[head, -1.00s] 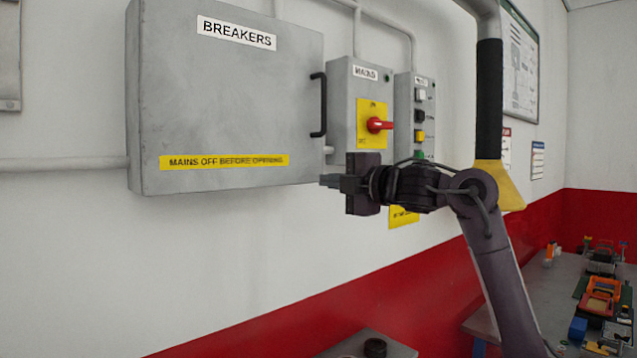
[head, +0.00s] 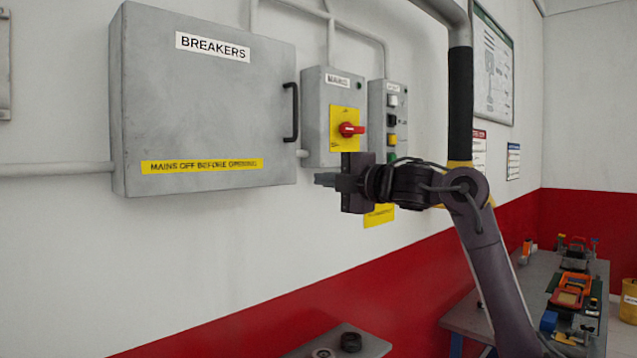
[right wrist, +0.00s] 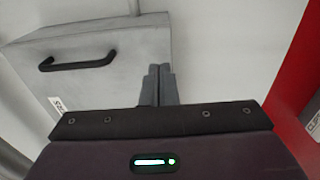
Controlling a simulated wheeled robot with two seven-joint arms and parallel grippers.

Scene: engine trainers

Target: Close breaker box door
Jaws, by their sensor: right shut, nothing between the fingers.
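The grey breaker box (head: 205,105) hangs on the white wall at the left of the head view. Its door lies flush with the box body and looks closed. The black door handle (head: 290,112) is on the door's right edge, and it also shows in the right wrist view (right wrist: 78,64). My right gripper (head: 322,180) is shut and empty, below and right of the door's lower right corner, apart from it. Its fingers also show in the right wrist view (right wrist: 158,85). My left gripper is not in view.
A mains switch box (head: 333,100) with a red rotary handle and a button box (head: 387,125) are mounted right of the breaker box. A bench with tools (head: 560,300) stands at the right. A grey surface (head: 370,343) shows at the bottom.

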